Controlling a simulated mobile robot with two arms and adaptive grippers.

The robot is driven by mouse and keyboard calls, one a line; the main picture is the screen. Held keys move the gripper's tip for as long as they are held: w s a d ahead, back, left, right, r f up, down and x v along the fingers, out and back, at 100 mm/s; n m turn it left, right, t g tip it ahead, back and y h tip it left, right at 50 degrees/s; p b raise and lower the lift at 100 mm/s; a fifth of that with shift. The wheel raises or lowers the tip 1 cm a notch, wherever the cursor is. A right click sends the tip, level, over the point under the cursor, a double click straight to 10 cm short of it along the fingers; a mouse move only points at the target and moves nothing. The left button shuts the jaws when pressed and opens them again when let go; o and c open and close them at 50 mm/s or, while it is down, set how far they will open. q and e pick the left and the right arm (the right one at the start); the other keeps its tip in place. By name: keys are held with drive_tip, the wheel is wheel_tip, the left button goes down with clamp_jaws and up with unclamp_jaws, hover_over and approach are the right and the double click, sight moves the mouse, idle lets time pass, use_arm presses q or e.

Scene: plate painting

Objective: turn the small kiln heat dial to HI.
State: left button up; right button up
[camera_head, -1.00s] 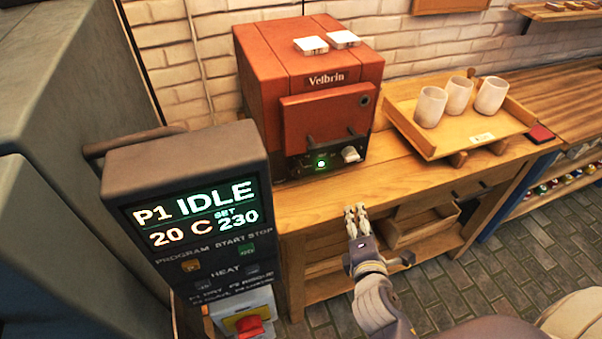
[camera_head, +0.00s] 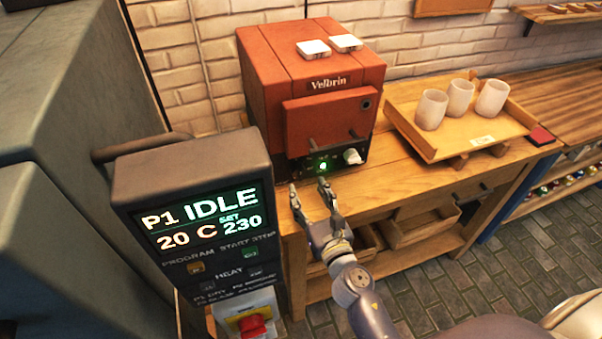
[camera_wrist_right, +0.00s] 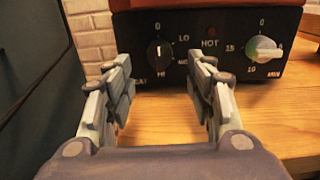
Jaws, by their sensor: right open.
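The small red-brown kiln (camera_head: 310,70) stands on the wooden bench, its black control panel facing me. In the right wrist view the heat dial (camera_wrist_right: 160,52) is a black knob with a white pointer standing straight up at 0; LO is at its upper right. Other dial labels are partly hidden by my fingers. My right gripper (camera_head: 308,188) is open and empty in front of the panel's left part. In the wrist view its fingers (camera_wrist_right: 157,75) stand on either side of the heat dial, nearer the camera, with no contact visible. My left gripper is not in view.
A pale timer knob (camera_wrist_right: 263,50) sits right of the heat dial, beyond a dark HOT lamp (camera_wrist_right: 211,30). A large controller (camera_head: 195,200) reading IDLE stands left. A tray (camera_head: 455,145) with three cups is right.

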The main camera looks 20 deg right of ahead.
sight(301, 177)
drive_tip(key=w, duration=0.6)
drive_tip(key=shift+w+a+p, duration=0.1)
drive_tip(key=shift+p, duration=0.25)
drive_tip(key=c, duration=1.1)
